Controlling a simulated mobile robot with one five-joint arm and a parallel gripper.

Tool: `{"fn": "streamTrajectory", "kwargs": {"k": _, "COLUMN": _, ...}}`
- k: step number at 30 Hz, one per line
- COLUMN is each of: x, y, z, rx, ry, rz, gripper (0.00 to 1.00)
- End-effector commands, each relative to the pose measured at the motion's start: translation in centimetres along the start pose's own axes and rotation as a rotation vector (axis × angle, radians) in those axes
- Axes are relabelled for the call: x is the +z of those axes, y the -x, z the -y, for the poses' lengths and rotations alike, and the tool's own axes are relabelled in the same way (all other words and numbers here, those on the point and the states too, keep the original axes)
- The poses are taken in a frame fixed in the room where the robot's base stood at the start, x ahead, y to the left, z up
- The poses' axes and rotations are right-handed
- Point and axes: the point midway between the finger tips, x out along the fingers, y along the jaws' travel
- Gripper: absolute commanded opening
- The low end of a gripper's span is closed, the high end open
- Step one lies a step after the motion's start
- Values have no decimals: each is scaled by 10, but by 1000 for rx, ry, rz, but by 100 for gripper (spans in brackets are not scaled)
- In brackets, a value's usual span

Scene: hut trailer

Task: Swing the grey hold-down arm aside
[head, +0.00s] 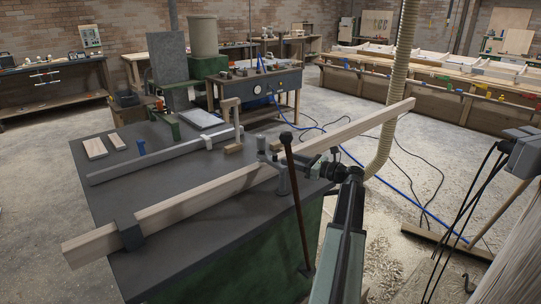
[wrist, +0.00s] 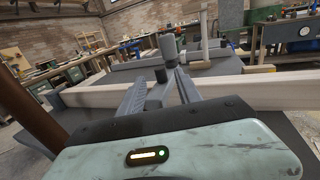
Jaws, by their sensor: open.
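What looks like the grey hold-down arm (head: 270,157) sits over the long wooden beam near the table's right end. It is small and partly hidden by a brown rod and my gripper. A grey upright post (head: 283,180) stands at the beam's near side there. In the wrist view a grey cylinder (wrist: 168,47) rises just beyond my fingertips, and a dark cylinder (wrist: 153,99) shows between the fingers. My gripper (wrist: 171,76) is open, its fingers reaching over the beam (wrist: 235,91). In the head view it comes from the right (head: 308,162). Contact cannot be told.
The beam (head: 205,199) crosses the dark table (head: 125,177) through a grey block (head: 128,232). A tilted brown rod (head: 298,215) stands close to my gripper. A grey rail (head: 160,158) lies farther back. A ribbed hose (head: 390,110) hangs at right. Floor at right holds cables.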

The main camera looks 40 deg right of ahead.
Motion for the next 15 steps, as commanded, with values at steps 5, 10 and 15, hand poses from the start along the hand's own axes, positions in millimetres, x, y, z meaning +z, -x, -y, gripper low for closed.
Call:
{"fn": "streamTrajectory", "kwargs": {"k": 5, "x": 0, "y": -33, "z": -1, "rx": 5, "ry": 1, "rz": 0, "gripper": 41}}
{"fn": "streamTrajectory", "kwargs": {"k": 10, "x": 0, "y": -62, "z": -1, "rx": 4, "ry": 1, "rz": 0, "gripper": 41}}
{"fn": "streamTrajectory", "kwargs": {"k": 15, "x": 0, "y": -74, "z": -1, "rx": 3, "ry": 1, "rz": 0, "gripper": 41}}
